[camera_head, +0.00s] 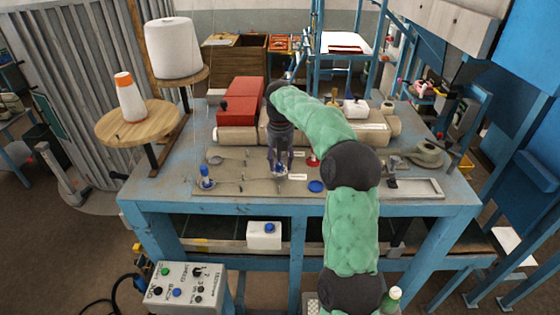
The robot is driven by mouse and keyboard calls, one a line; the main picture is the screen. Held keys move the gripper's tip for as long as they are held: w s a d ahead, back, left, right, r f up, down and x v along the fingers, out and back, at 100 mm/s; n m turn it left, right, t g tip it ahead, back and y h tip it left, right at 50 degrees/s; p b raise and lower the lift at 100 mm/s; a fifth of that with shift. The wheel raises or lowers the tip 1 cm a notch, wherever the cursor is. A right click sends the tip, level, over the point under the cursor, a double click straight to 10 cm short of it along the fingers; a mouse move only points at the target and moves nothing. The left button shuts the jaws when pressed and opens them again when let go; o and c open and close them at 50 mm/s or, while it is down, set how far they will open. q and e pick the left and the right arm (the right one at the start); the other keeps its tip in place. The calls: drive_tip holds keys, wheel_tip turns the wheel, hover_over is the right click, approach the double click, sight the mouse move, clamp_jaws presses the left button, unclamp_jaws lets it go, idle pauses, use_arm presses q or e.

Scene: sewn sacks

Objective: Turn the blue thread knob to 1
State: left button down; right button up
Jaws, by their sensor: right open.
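My right gripper (280,168) points straight down over the middle of the sewing table's top plate. Its fingers are apart, and small blue bits show between and beside their tips. These may be the blue thread knob, but the fingers hide most of it, so its setting cannot be read. I cannot tell whether the fingers touch it. A small white label (298,177) lies just right of the fingertips. A blue knob-like piece (207,177) stands at the plate's left, and a flat blue disc (316,186) lies to the right. My left gripper is out of view.
A red knob (313,160) stands close right of the gripper. The red machine housing (241,101) is behind. Thread cones, one white (173,48) and one orange-and-white (130,97), stand on wooden discs at left. A control box (186,284) is at the lower left.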

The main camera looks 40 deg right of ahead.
drive_tip(key=shift+w+f, duration=0.3)
drive_tip(key=shift+s, duration=0.1)
clamp_jaws()
